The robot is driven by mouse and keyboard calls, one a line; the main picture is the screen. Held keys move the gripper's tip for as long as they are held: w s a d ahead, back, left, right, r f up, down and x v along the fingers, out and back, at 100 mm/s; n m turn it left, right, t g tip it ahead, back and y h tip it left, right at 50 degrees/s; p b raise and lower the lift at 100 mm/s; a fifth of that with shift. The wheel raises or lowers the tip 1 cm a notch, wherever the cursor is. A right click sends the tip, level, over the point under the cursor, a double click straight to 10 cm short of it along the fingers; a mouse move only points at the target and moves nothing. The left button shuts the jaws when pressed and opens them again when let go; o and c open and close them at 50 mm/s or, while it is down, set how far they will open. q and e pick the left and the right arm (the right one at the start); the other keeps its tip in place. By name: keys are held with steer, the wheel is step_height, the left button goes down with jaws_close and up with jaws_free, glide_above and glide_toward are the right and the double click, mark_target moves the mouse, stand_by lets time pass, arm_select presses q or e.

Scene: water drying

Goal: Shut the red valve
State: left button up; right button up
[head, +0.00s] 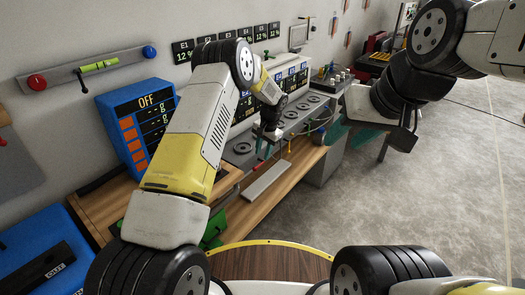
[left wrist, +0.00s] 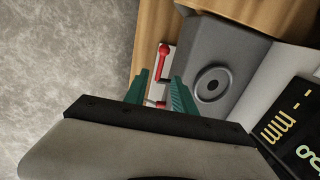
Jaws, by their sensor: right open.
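The red valve shows in the left wrist view as a red lever (left wrist: 163,62) with a rounded end, over a pale plate beside a grey housing. A smaller red part (left wrist: 155,103) shows lower down, between the fingers. My left gripper (left wrist: 160,76) is open, with its green fingers apart on either side of the lever's lower part. I cannot tell whether they touch it. In the head view my left gripper (head: 265,150) hangs at the front of the grey bench unit, and the valve is hard to make out there. My right gripper (head: 360,138) is open and empty over the floor.
A blue display unit (head: 140,120) reading OFF stands left of my left arm. The grey bench unit (head: 242,148) has several round plates and sits on a wooden table (head: 270,192). A wall panel (head: 90,68) holds a green lever. Open floor (head: 440,190) lies at the right.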

mark_target(259, 166)
arm_select(q)
steer(key=f, duration=0.4)
steer(key=a+f, duration=0.1)
steer(key=shift+w+f, duration=0.35)
steer(key=shift+f, duration=0.05)
jaws_close()
stand_by(1.0)
